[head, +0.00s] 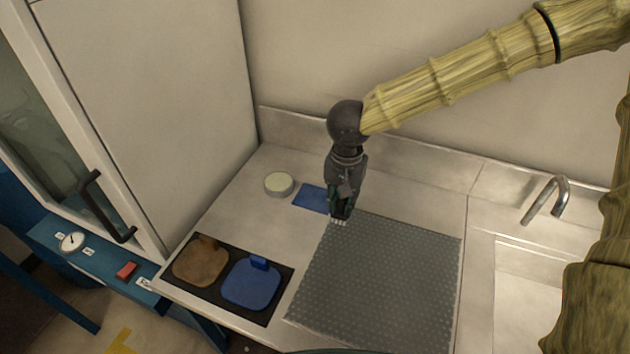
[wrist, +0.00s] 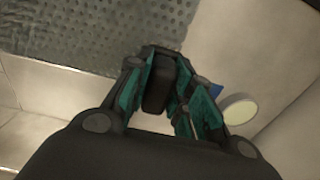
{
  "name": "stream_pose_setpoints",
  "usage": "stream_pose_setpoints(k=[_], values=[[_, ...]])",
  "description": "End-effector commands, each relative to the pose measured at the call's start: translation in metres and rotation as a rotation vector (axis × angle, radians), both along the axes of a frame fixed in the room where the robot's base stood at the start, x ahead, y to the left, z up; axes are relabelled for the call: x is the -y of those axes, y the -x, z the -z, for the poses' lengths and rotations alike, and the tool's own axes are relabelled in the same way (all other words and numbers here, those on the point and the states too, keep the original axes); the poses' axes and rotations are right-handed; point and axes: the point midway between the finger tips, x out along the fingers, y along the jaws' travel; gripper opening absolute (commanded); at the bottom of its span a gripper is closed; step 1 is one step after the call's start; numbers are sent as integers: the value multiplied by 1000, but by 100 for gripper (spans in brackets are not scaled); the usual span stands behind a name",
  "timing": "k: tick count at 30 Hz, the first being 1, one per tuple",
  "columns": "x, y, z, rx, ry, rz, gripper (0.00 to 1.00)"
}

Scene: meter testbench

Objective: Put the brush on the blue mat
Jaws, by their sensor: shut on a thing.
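My gripper (head: 341,208) points down above the back edge of the grey perforated mat. It is shut on a dark block-like thing, seen between the green-lined fingers in the wrist view (wrist: 158,85); I take it to be the brush. Small pale tips show below the fingers in the head view, perhaps bristles. The blue mat (head: 310,198) is a small flat rectangle on the counter just left of my gripper, partly hidden behind it. A blue corner of it shows beside the right finger in the wrist view (wrist: 216,90).
A round pale-topped disc (head: 279,184) lies left of the blue mat. The grey perforated mat (head: 385,285) fills the middle. A black tray (head: 218,296) with brown and blue pads is at front left. A sink with a tap (head: 548,198) is at right.

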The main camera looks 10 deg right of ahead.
Motion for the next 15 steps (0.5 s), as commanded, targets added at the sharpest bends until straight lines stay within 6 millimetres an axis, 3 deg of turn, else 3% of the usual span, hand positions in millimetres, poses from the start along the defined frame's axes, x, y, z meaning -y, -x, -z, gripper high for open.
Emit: stream_pose_setpoints(k=[6, 15], values=[[-16, -47, 4, -4, 2, 0, 0], [-32, -97, 9, -4, 1, 2, 0]])
